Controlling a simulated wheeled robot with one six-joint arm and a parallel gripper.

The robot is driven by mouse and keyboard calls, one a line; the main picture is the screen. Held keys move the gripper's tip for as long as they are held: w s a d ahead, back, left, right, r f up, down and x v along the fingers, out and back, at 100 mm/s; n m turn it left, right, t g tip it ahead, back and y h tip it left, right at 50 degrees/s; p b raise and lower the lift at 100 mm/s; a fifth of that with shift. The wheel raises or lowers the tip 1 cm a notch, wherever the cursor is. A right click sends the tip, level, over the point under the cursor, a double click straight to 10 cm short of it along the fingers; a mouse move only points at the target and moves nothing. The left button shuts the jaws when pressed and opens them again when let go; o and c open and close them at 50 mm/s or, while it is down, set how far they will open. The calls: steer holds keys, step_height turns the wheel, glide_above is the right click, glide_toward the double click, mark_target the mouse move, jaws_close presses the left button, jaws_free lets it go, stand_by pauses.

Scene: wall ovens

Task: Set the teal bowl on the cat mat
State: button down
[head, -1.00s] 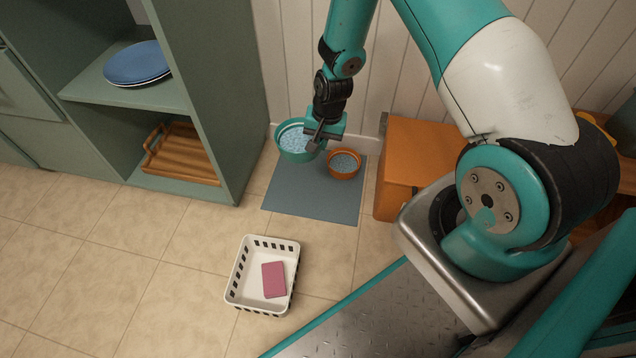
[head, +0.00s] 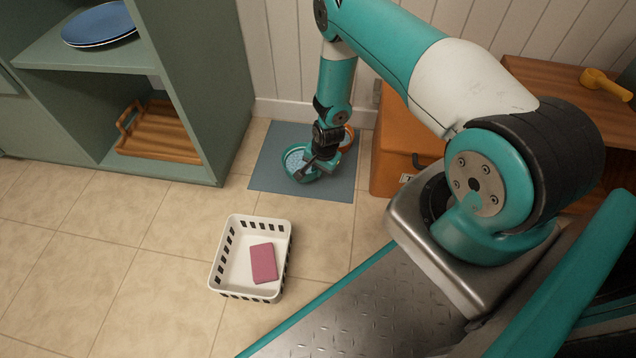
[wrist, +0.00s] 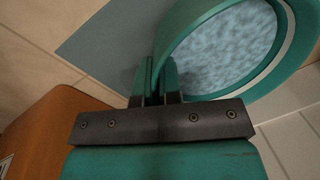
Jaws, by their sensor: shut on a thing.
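The teal bowl (head: 293,157) has a pale blue, mottled filling. It is over the left-middle part of the blue-grey cat mat (head: 268,182), low down. I cannot tell whether its base touches the mat. My gripper (head: 308,173) is shut on the bowl's near right rim and hides part of it. In the wrist view the fingers (wrist: 158,78) pinch the wall of the teal bowl (wrist: 183,45), which looks about level. The mat (wrist: 110,40) shows beside it there. An orange bowl (head: 349,138) stands at the mat's back right, partly hidden by my arm.
A white basket (head: 226,262) with a pink block (head: 264,263) stands on the tiles in front of the mat. A green shelf unit (head: 200,90) is at left, holding a wooden tray (head: 160,132) and blue plates (head: 98,24). An orange cabinet (head: 398,150) stands right of the mat.

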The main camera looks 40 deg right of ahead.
mark_target(317, 183)
steer(key=shift+f+b, duration=1.15)
steer(key=shift+f, duration=1.15)
steer(key=shift+f, duration=0.2)
steer(key=c, duration=1.3)
jaws_free()
steer(key=shift+r, duration=0.1)
